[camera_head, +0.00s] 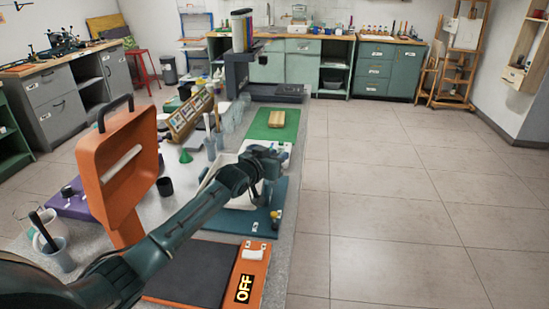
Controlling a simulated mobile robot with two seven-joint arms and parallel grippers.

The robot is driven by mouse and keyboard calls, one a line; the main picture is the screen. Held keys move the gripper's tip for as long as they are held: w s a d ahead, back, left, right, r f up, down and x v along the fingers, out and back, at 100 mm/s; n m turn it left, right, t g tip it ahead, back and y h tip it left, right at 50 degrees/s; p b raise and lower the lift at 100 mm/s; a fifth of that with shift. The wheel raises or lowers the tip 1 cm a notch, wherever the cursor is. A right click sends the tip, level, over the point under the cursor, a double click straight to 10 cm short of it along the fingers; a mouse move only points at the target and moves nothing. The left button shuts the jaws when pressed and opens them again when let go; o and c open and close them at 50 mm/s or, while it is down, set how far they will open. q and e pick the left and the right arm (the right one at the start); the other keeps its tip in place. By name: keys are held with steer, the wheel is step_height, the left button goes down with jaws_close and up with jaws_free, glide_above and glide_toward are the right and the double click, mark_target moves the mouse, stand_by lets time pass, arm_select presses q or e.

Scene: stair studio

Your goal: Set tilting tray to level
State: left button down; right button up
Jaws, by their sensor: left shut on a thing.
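My left arm reaches in from the lower left over the worktable. My left gripper (270,167) is shut at the whitish tray (240,197), seemingly on its edge. The tray sits over a teal base (274,207), and its surface looks slanted. My arm and gripper hide much of the tray, so its exact tilt and the grip point cannot be made out. My right gripper is not in view.
An orange press-like device (123,165) stands raised at the left; its orange base (257,268) shows "OFF". Cups (56,252) stand at the front left. A green mat (273,124) with a wooden block (277,118) lies behind the tray. Open floor (400,200) is at right.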

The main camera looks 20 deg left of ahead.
arm_select(q)
steer(key=c, duration=1.2)
jaws_free()
steer(key=shift+d, duration=0.1)
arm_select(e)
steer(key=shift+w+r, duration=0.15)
arm_select(q)
steer(key=shift+s, duration=0.1)
steer(key=v, duration=1.3)
steer(key=shift+b, duration=0.35)
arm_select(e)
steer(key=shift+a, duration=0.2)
